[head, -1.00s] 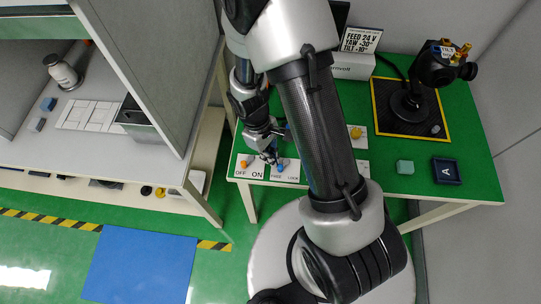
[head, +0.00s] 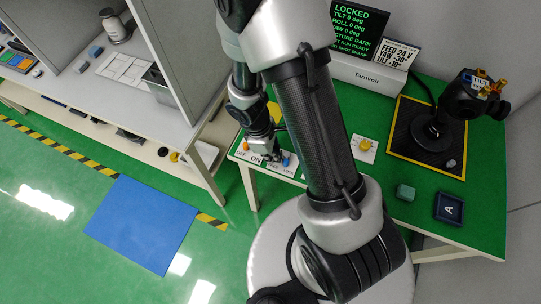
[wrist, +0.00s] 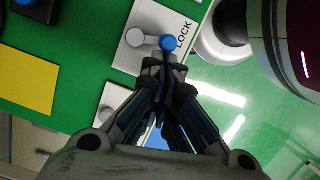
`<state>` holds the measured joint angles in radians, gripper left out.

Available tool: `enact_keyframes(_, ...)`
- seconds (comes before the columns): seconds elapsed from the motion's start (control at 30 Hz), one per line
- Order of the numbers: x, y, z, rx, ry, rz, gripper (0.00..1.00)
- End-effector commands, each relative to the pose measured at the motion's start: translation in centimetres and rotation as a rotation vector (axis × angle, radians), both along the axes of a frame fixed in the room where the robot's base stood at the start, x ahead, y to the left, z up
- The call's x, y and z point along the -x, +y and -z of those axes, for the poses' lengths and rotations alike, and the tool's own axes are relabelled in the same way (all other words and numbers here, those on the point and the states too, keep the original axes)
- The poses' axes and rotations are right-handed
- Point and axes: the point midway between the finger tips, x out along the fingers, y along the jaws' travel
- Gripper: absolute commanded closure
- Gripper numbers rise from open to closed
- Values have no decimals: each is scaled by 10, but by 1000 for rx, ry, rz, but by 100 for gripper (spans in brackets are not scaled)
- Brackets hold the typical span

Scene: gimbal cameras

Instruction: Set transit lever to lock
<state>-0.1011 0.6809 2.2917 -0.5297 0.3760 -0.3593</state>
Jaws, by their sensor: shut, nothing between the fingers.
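The transit lever is a blue knob (wrist: 168,43) on a pale arm with a round pivot, mounted on a white plate (wrist: 121,62). In the wrist view the arm points from its pivot toward the word LOCK, with the knob beside that word. In the head view the blue knob (head: 286,160) shows at the table's front edge, just right of my gripper (head: 274,154). My gripper (wrist: 163,62) is shut and empty, its tips right by the knob; whether they touch it is unclear. A screen (head: 361,35) reads LOCKED.
An orange OFF/ON switch (head: 245,146) is left of the lever and a yellow knob (head: 365,144) is to its right. The gimbal camera (head: 470,97) stands on a black, yellow-edged mat (head: 402,137).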

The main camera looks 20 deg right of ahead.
Motion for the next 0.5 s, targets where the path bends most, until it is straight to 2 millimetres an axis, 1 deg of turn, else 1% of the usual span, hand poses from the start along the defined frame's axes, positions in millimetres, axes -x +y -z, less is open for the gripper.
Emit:
enact_keyframes(0.1, 0, -3, 0, 0, -1, -55, 100)
enact_keyframes(0.5, 0, -4, 0, 0, 0, -44, 100)
